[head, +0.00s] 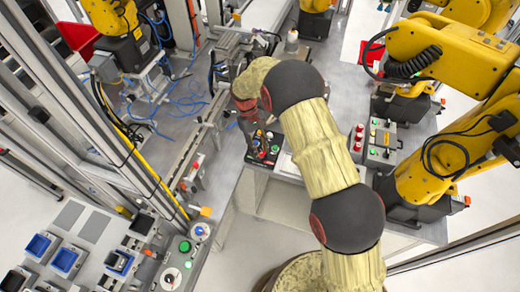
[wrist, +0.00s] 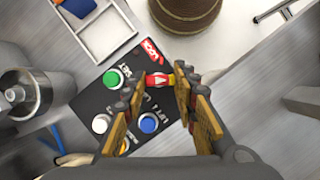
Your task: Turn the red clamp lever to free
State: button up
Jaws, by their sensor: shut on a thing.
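The red clamp lever (wrist: 157,79) is on a black control panel (wrist: 92,97) in the wrist view. It is a short red piece with a pale mark and a yellowish end. My gripper (wrist: 160,83) is around it, with its fingertips closed on the lever's two sides. A red label (wrist: 150,48) reading LOCK lies just above the lever; no label for free can be read, and the fingers cover part of the panel. In the head view my gripper (head: 253,133) is down at the panel (head: 264,150), and the lever cannot be made out.
The panel has a green button (wrist: 113,78), a white button (wrist: 101,123) and a blue button (wrist: 148,122) close to my fingers. A pale tray (wrist: 108,30) lies beside it. A metal cylinder (wrist: 25,90) stands at left. Yellow robot arms (head: 455,150) stand at right in the head view.

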jog(key=shift+w+m+y, duration=0.1)
jog(key=shift+m+y, duration=0.2)
jog(key=shift+m, duration=0.6)
jog(key=o, duration=1)
jog(key=shift+o, duration=0.8)
jog(key=v, duration=1.2)
jog(key=shift+w+f, duration=0.1)
